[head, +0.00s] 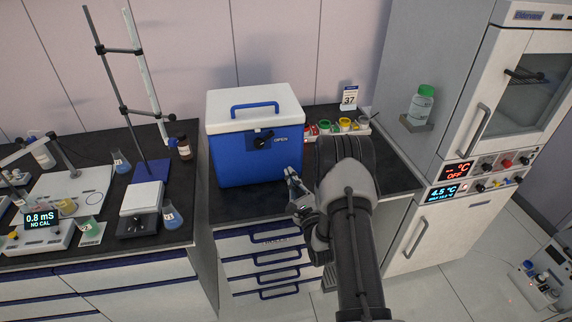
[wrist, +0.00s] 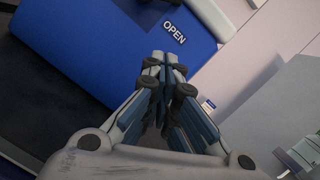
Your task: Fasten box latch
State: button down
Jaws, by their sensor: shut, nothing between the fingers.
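A blue cool box (head: 255,160) with a white lid (head: 253,102) and a blue handle stands on the dark counter. The lid is down. A black latch knob (head: 262,142) sits on a plate at the upper front, left of an "OPEN" label. In the wrist view the blue front of the box (wrist: 110,50) and the "OPEN" label (wrist: 174,32) show close by, but the knob cannot be made out clearly. My gripper (head: 291,172) is in front of the box's right side, below and right of the latch. In the wrist view my gripper (wrist: 166,62) is shut and empty.
A rack with coloured caps (head: 345,126) and a "37" sign stand right of the box. A tall cabinet (head: 480,110) with a green-capped bottle (head: 421,106) on a shelf is at the right. The left counter holds a stand, a scale and flasks. Drawers lie below the box.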

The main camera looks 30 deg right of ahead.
aim_at(274, 139)
jog(key=b+x, duration=0.1)
jog(key=x, duration=0.7)
jog(key=shift+w+b, duration=0.35)
jog(key=shift+w, duration=0.05)
jog(key=r, duration=0.1)
jog(key=a+r, duration=0.1)
jog(key=r, duration=0.1)
jog(key=shift+w+a+r, duration=0.3)
jog(key=shift+w+a, duration=0.05)
jog(key=shift+a, duration=0.05)
jog(key=shift+r+n, duration=0.1)
jog(key=shift+n, duration=0.2)
jog(key=shift+r+n+y, duration=0.15)
jog(key=shift+n+y, duration=0.25)
jog(key=shift+n, duration=0.2)
